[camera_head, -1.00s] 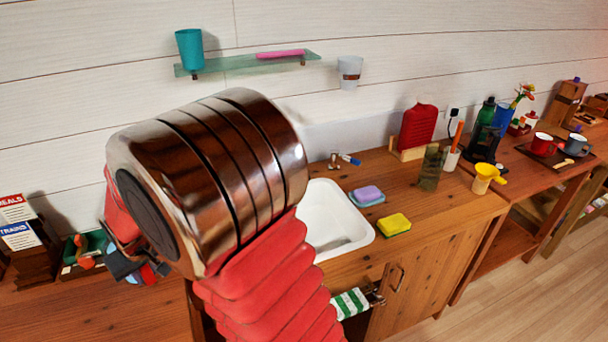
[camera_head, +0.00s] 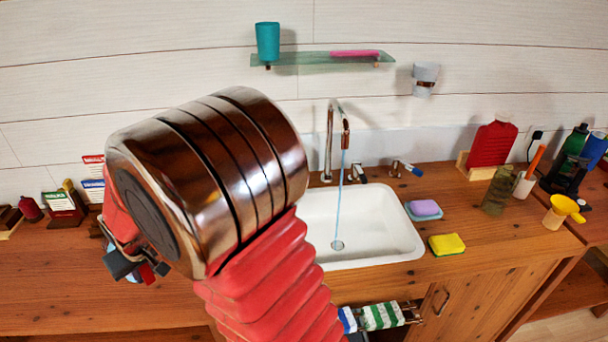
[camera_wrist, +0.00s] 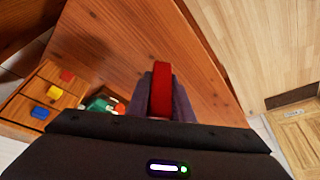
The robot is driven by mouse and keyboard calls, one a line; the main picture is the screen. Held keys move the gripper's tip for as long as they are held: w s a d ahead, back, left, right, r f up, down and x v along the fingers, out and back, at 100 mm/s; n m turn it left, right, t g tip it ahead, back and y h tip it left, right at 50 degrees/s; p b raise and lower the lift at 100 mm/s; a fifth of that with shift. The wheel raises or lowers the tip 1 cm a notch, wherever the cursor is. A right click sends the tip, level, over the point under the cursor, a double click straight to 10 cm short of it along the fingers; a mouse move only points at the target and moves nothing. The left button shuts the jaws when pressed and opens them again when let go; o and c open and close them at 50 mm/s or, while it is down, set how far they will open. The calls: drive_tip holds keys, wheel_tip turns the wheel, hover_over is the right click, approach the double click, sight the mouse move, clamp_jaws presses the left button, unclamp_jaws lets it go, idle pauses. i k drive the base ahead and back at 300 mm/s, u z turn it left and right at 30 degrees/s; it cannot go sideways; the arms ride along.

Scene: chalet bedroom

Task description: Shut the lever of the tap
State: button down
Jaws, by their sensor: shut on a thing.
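The chrome tap (camera_head: 330,135) stands behind the white sink (camera_head: 410,240), and a thin blue stream of water (camera_head: 341,200) runs from its spout to the drain. A metal fitting (camera_head: 357,174) stands right of the spout. A handle with a blue end (camera_head: 410,169), which looks like a tap lever, sticks out farther right. My gripper (camera_wrist: 161,95) is far left of the sink, low beside my arm, apart from the tap. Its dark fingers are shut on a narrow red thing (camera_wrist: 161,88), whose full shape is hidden. The tap is not seen in the wrist view.
A lilac soap on a blue dish (camera_head: 424,208) and a yellow sponge (camera_head: 447,244) lie right of the sink. A glass shelf (camera_head: 310,59) with a teal cup hangs above. Striped cloth (camera_head: 383,316) hangs below in front. The counter left of the sink has small items.

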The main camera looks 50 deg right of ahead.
sight(397, 162)
drive_tip(key=z, duration=0.15)
drive_tip(key=k, duration=0.95)
drive_tip(key=z, duration=0.9)
drive_tip(key=i, duration=0.4)
drive_tip(key=z, duration=0.5)
